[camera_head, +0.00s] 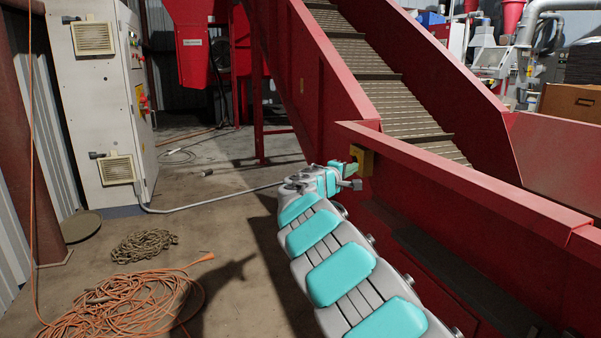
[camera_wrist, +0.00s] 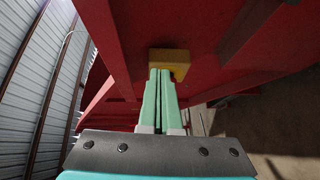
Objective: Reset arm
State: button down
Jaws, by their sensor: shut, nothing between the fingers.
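My gripper (camera_wrist: 160,72) is shut and empty in the wrist view, its two pale green fingers side by side. Its tips overlap the lower edge of a yellow box (camera_wrist: 172,57) on the red machine wall; whether they touch it I cannot tell. In the head view my arm reaches forward from the lower right, and the gripper (camera_head: 352,166) is beside the yellow box (camera_head: 365,160) on the red conveyor's side. The fingertips are small and partly unclear there.
The red conveyor (camera_head: 440,180) fills the right side, close along my arm. A grey cabinet (camera_head: 92,110) stands at the left. An orange cable coil (camera_head: 125,305) and a chain (camera_head: 144,245) lie on the floor. The concrete floor (camera_head: 225,235) left of my arm is mostly clear.

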jog(key=s+d+r+m+g+h+p, duration=0.2)
jog(key=s+d+r+m+g, duration=0.25)
jog(key=s+d, duration=0.8)
jog(key=s+d+f+m+g+y+p, duration=0.1)
jog(key=s+d+m+g, duration=0.15)
jog(key=s, duration=0.65)
jog(key=s+d+f+m+g+y+p, duration=0.1)
jog(key=s+d+f+m+g, duration=0.15)
jog(key=s, duration=0.65)
jog(key=s+a+f+g+y+p, duration=0.1)
jog(key=s+a, duration=0.5)
jog(key=s, duration=0.6)
jog(key=s+a+f+g+y+p, duration=0.2)
jog(key=s+a+f+y, duration=0.4)
jog(key=s, duration=0.6)
jog(key=s+a+f+g+y+p, duration=0.1)
jog(key=s+a+f+g+y, duration=0.2)
jog(key=s+a, duration=0.5)
jog(key=s+f, duration=0.1)
jog(key=s, duration=0.3)
jog(key=shift+f+p, duration=0.3)
jog(key=shift+f, duration=0.05)
jog(key=c, duration=1.5)
grip_release()
jog(key=shift+m, duration=0.25)
